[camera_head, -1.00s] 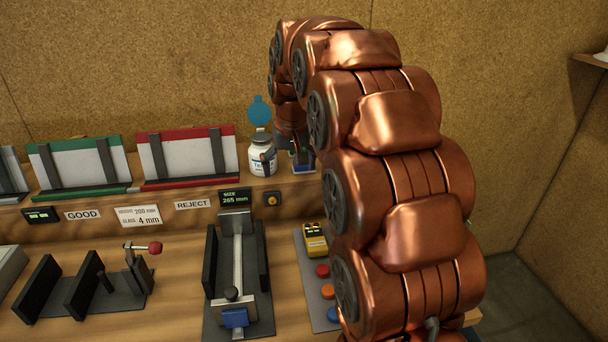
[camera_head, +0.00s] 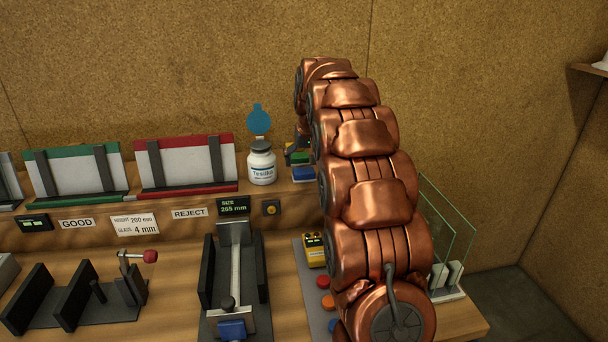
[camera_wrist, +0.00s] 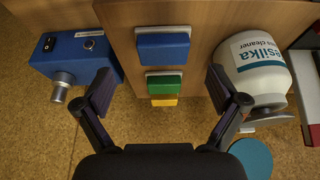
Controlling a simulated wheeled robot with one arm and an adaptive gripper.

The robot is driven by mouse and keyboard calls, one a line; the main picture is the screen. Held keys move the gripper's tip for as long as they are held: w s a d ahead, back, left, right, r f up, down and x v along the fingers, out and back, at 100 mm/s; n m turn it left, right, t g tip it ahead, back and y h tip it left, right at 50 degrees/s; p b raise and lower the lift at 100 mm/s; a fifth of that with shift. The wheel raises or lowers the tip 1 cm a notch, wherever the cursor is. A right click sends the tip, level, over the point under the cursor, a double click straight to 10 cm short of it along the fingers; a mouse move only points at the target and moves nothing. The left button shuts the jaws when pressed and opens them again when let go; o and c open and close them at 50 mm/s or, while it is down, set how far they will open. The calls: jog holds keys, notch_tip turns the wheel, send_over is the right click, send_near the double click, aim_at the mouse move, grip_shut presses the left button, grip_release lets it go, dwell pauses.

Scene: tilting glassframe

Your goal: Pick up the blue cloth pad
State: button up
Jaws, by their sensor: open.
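The blue cloth pad (camera_wrist: 163,48) shows in the wrist view as a blue block on a pale backing, at the top of a row with a green pad (camera_wrist: 164,84) and a yellow pad (camera_wrist: 164,101). In the head view the blue pad (camera_head: 304,174) lies on the wooden shelf right of the white bottle, with the green pad (camera_head: 299,158) behind it. My gripper (camera_wrist: 160,88) is open and empty, its fingers on either side of the pad row in the picture. In the head view my arm mostly hides it.
The white bottle (camera_wrist: 258,72) is close to the right finger in the wrist view. A blue box with a knob (camera_wrist: 78,63) is at the left. In the head view, glass panes (camera_head: 443,235) stand right of my arm, and a red-edged frame (camera_head: 186,164) is left of the bottle.

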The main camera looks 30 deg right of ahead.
aim_at(304, 170)
jog(key=p+x, duration=0.1)
jog(key=x, duration=0.3)
jog(key=shift+w+f+p, duration=0.3)
jog(key=shift+w+p, duration=0.05)
jog(key=c, duration=1.2)
jog(key=shift+r, duration=0.1)
jog(key=shift+r+b, duration=0.65)
jog(key=shift+r, duration=0.95)
jog(key=shift+s+a+r, duration=0.1)
jog(key=shift+s+a, duration=0.05)
jog(key=shift+a, duration=0.1)
jog(key=s+a+b, duration=0.1)
jog(key=s+a, duration=0.1)
jog(key=a, duration=0.2)
jog(key=s+a+r+b, duration=0.1)
jog(key=s+a, duration=0.1)
jog(key=a, duration=0.3)
jog(key=s+a+b, duration=0.2)
jog(key=s+a, duration=0.1)
jog(key=a, duration=0.1)
jog(key=shift+a+r, duration=0.25)
jog(key=shift+a, duration=0.15)
